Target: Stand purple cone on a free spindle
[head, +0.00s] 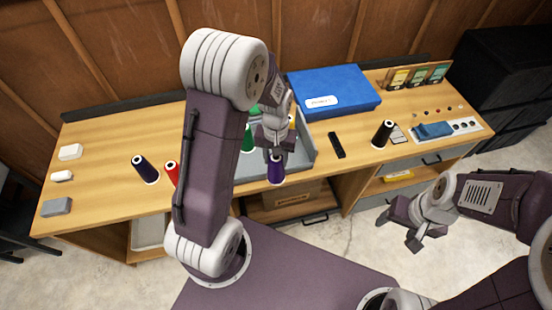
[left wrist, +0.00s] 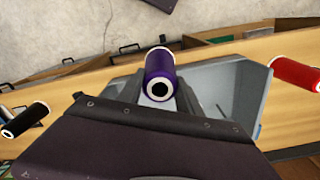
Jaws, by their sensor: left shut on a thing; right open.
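The purple cone (head: 276,170) is held by my left gripper (head: 276,152) above the front edge of the grey tray (head: 303,150). In the left wrist view the purple cone (left wrist: 160,72) sits between the fingers, its end with a dark hole facing the camera. A green cone (head: 248,138) stands in the tray, and a yellow one is partly hidden behind my left gripper. My right gripper (head: 418,232) is open and empty, off the bench at the right. I cannot make out a free spindle; my left arm hides part of the bench.
A navy cone (head: 145,168) and a red cone (head: 171,172) are left of my arm. A black cone (head: 382,134) and a dark remote-like bar (head: 337,145) are right of the tray. A blue box (head: 335,88) lies behind.

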